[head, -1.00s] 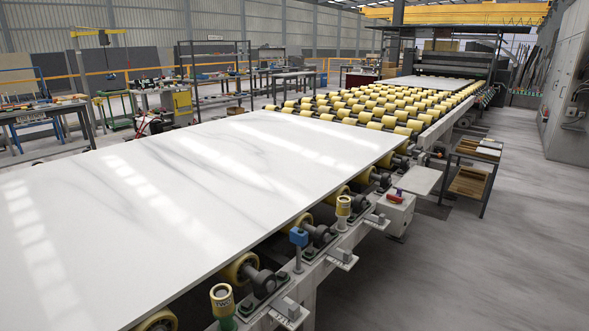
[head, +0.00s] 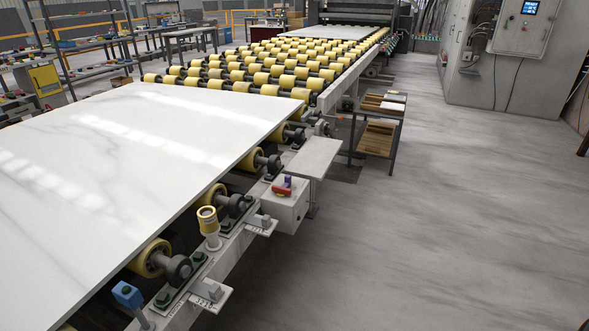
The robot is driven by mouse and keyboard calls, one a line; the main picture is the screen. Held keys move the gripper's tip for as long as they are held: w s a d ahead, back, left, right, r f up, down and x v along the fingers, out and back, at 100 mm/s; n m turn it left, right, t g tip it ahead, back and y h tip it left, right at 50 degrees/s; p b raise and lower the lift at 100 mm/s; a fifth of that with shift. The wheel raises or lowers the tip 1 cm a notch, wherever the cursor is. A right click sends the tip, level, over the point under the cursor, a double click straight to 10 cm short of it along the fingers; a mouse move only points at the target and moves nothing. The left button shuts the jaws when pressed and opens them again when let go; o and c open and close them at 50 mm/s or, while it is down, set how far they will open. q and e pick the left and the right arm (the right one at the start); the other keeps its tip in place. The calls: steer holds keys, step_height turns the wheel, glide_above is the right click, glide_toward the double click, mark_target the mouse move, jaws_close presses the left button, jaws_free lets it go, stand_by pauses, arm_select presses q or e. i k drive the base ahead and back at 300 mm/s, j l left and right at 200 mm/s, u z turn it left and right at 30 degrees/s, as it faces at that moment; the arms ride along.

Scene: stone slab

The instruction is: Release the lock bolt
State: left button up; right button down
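No part is plainly recognisable as the lock bolt. Along the conveyor's side rail (head: 235,248) sit two small metal brackets with grey blocks, a nearer one (head: 209,292) and a farther one (head: 262,222). A grey box (head: 286,210) with a red handle (head: 281,191) and a small purple part on top is fixed beside the rail. A yellow-topped post (head: 208,220) and a blue block on a stem (head: 127,295) stand along the same edge. The white marble slab (head: 130,150) lies on the rollers. Neither of my grippers is in view.
Yellow rollers (head: 262,78) run back towards a dark machine (head: 370,32). A small shelf rack (head: 378,137) stands right of the conveyor. Grey cabinets (head: 500,85) with a screen are at the back right. The floor (head: 450,210) on the right is open.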

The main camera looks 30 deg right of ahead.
mark_target(287, 183)
steer(key=i+l, duration=0.75)
steer(key=l, duration=0.25)
steer(key=i+l, duration=0.4)
steer(key=l+u, duration=0.05)
steer(key=l, duration=0.05)
